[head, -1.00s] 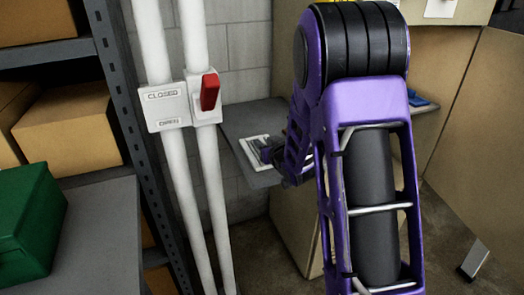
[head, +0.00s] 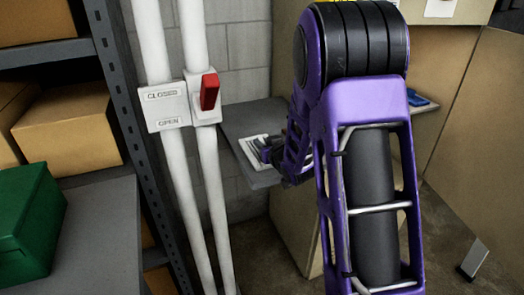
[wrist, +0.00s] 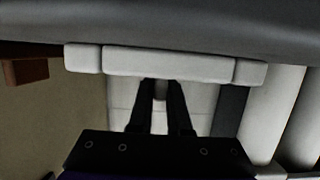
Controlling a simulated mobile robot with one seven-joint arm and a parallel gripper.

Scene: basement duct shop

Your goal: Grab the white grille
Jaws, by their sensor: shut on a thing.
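The white grille (head: 247,145) lies on a grey shelf behind the pipes in the head view, partly hidden by my gripper. In the wrist view, a long white bar with a block at each end (wrist: 170,64) crosses the upper part; it appears to be the grille's near edge. My gripper (wrist: 161,84) has its two dark fingers close together at the middle of this bar, with a small greyish piece between them. It is shut on the grille. In the head view my gripper (head: 266,151) is small and its fingertips are hard to make out.
The grey shelf (head: 236,118) carries the grille, and a blue item (head: 417,98) lies on the right beyond my arm. White pipes (head: 183,170) with a red-handled valve (head: 209,92) stand close on the left. A rack holds cardboard boxes (head: 68,128) and a green box (head: 25,222).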

